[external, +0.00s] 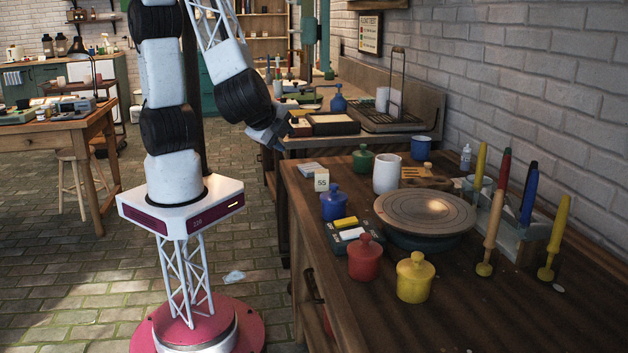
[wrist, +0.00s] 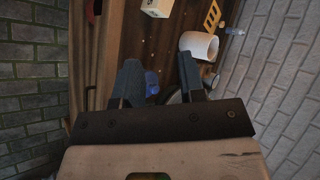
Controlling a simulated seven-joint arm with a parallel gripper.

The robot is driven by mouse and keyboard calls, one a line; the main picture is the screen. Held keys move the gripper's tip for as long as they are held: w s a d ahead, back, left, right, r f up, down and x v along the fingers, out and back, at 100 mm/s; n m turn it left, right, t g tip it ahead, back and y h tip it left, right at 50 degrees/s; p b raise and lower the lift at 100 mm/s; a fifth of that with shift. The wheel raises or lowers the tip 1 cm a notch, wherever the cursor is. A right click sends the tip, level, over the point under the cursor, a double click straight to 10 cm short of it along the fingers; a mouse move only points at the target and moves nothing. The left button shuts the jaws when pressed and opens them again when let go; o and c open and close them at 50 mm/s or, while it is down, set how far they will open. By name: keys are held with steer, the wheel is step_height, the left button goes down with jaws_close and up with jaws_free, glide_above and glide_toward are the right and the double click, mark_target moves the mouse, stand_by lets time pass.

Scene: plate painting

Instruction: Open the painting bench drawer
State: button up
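The painting bench (external: 470,300) is a brown wooden table on the right of the external view. A dark handle (external: 313,286) shows on its left-facing front; the drawer front around it is steeply foreshortened, and I cannot tell if the drawer is fully shut. My gripper (external: 272,138) is by the bench's far left corner, apart from the handle. In the wrist view my gripper (wrist: 158,62) has its two fingers apart with nothing held between them. The bench top and its front edge lie beyond the fingers, with a dark handle-like bar (wrist: 90,97) at left.
On the bench stand a turntable (external: 425,211), a white cup (external: 387,173), blue (external: 334,204), red (external: 365,258) and yellow pots (external: 414,278), and upright brushes (external: 490,232). A brick wall (external: 520,80) bounds the right. The floor left of the bench front is mostly clear.

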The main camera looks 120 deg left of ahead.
steer(key=w+d+f+m+t+y, duration=0.2)
steer(key=w+d+f+t, duration=0.15)
steer(key=f, duration=0.35)
steer(key=w+d+f+m+t+y, duration=0.1)
steer(key=w+d+f+t, duration=0.1)
steer(key=w+d+f, duration=0.4)
steer(key=m+t+h, duration=0.2)
steer(key=m+t, duration=0.2)
steer(key=t, duration=0.2)
glide_toward(310, 285)
steer(key=shift+w+a+f, duration=0.7)
steer(key=shift+w, duration=0.05)
steer(key=shift+w+a, duration=0.1)
steer(key=shift+a, duration=0.05)
steer(key=shift+x, duration=3.75)
steer(key=shift+r, duration=0.1)
jaws_close()
